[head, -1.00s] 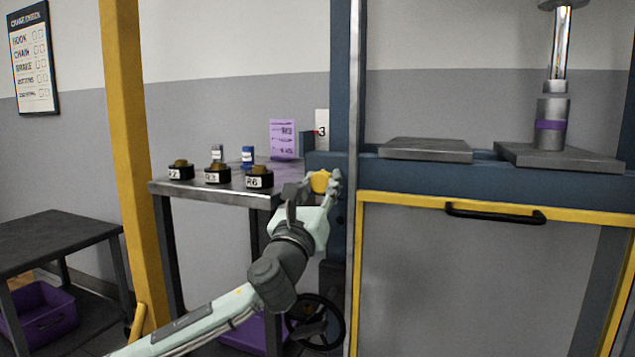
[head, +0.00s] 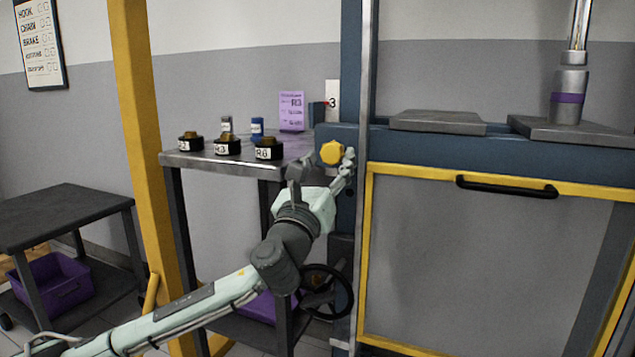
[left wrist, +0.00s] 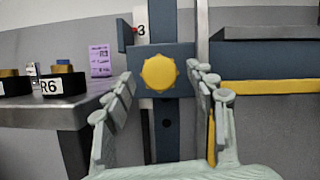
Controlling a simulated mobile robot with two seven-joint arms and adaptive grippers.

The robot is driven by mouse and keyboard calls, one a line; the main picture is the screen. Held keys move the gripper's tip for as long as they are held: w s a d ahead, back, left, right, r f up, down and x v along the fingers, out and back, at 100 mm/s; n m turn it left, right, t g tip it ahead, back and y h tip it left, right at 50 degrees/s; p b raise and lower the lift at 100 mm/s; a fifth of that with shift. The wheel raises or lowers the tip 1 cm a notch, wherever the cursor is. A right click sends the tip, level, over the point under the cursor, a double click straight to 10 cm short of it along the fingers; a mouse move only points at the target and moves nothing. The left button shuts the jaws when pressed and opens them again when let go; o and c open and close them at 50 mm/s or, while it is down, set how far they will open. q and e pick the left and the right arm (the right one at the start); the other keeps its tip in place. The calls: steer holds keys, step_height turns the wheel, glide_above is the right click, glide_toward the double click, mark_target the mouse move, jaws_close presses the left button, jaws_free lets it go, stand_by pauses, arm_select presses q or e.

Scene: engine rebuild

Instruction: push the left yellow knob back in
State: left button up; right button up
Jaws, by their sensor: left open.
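My left gripper (head: 322,172) is at the knob in the head view. In the left wrist view its two fingers (left wrist: 162,88) are spread wide, one on each side of the knob, with a gap on both sides and nothing held. How far the knob stands out from the frame cannot be told. My right gripper is not in view.
A metal side table (head: 215,165) left of the frame bears several labelled black holders, such as R6 (head: 268,150), and a purple card (head: 291,110). A dark handwheel (head: 325,292) is below. The yellow-edged door (head: 480,260) has a black handle (head: 507,187).

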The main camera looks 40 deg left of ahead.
arm_select(q)
steer(key=v, duration=0.9)
steer(key=shift+s, duration=0.3)
steer(key=shift+f, duration=0.1)
steer(key=shift+c, duration=0.4)
